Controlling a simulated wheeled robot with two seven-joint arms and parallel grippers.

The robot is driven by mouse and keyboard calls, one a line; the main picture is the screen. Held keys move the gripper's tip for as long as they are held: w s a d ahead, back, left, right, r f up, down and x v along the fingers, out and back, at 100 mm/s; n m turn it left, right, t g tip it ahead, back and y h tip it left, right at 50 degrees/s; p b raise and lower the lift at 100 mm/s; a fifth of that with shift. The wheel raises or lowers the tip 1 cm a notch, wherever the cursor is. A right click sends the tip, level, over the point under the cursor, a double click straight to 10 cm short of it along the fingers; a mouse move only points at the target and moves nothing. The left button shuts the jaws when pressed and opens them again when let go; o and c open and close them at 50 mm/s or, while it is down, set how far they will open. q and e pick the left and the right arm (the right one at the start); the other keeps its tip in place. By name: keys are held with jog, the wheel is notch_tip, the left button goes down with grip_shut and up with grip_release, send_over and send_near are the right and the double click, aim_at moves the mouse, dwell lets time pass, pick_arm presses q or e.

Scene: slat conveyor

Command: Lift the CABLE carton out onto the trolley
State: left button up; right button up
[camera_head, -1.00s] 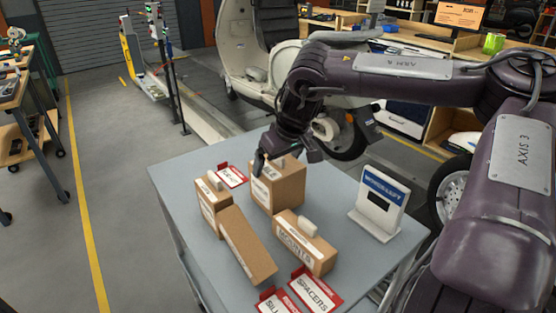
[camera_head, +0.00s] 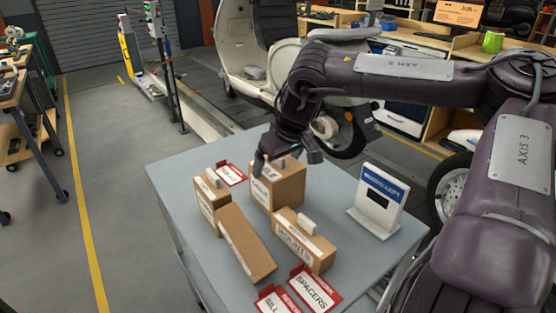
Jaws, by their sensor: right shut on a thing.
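A tall brown carton (camera_head: 277,195) stands upright at the back of a grey tabletop (camera_head: 185,160). The lettering on its top is partly covered and only an ending like "LE" reads, so I cannot confirm the full word CABLE. My right gripper (camera_head: 284,162) reaches down onto its top and is shut on it, with one dark finger showing at the left. The gripper hides much of the carton's top. The carton appears to rest on the tabletop; I cannot tell if there is a gap under it. My left gripper is out of view.
Close by stand a small carton (camera_head: 207,203) at left, a long carton (camera_head: 243,245) and a carton with a pale top block (camera_head: 305,248) in front. A white sign stand (camera_head: 378,205) is at right. Red-edged cards, SPACERS (camera_head: 314,289) among them, lie at the front.

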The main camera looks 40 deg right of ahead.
jog(key=shift+f, duration=0.1)
dwell(0.3)
jog(key=o, duration=1)
jog(key=b+v, duration=0.1)
jog(key=v, duration=0.6)
jog(key=shift+s+a+r, duration=0.1)
jog(key=shift+s+r, duration=0.05)
jog(key=shift+r, duration=0.25)
